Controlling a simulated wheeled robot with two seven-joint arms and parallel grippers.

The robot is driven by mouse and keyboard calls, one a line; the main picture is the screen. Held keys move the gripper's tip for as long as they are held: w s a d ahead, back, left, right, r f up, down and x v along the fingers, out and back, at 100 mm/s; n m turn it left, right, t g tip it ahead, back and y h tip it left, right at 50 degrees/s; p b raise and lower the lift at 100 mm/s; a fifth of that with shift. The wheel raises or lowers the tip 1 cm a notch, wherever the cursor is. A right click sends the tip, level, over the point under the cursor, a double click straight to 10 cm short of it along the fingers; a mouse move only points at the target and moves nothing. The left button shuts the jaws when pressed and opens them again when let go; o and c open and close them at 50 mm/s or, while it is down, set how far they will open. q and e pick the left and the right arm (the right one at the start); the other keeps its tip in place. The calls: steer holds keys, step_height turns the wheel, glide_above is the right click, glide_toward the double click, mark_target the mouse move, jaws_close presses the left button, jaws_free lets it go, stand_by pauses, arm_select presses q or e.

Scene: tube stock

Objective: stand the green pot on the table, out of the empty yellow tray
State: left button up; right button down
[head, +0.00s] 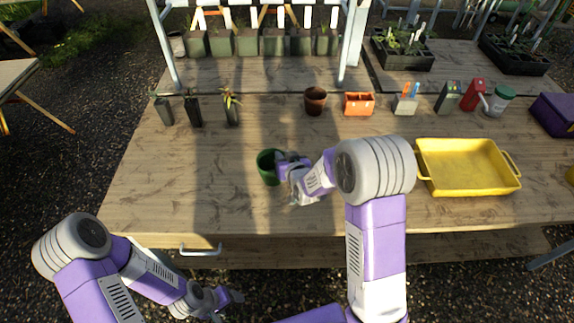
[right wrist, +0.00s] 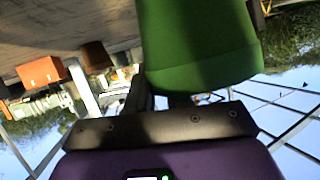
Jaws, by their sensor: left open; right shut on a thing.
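The green pot (head: 267,168) is near the middle of the table (head: 140,205), well to the left of the yellow tray. My right gripper (head: 284,166) is shut on its right side, and the pot looks upright. In the right wrist view the green pot (right wrist: 200,45) fills the upper middle, held at the jaws (right wrist: 170,100). I cannot tell whether its base touches the table. The yellow tray (head: 468,190) is at the right and is empty. My left gripper (head: 222,299) is open and empty, in front of the table's front edge.
Along the back stand small dark plant pots (head: 194,111), a brown pot (head: 315,101), an orange holder (head: 359,104), a red bottle (head: 473,95) and a lidded jar (head: 499,101). A purple box (head: 555,114) is at the far right. The table's left front is clear.

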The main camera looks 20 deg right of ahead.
steer(key=shift+f+b, duration=0.35)
steer(key=shift+f, duration=1.6)
steer(key=shift+f, duration=0.1)
steer(key=c, duration=1)
jaws_free()
steer(key=shift+r, duration=0.2)
steer(key=p+v, duration=0.1)
steer(key=v, duration=1.1)
steer(key=shift+s+f, duration=0.1)
steer(key=shift+f, duration=0.05)
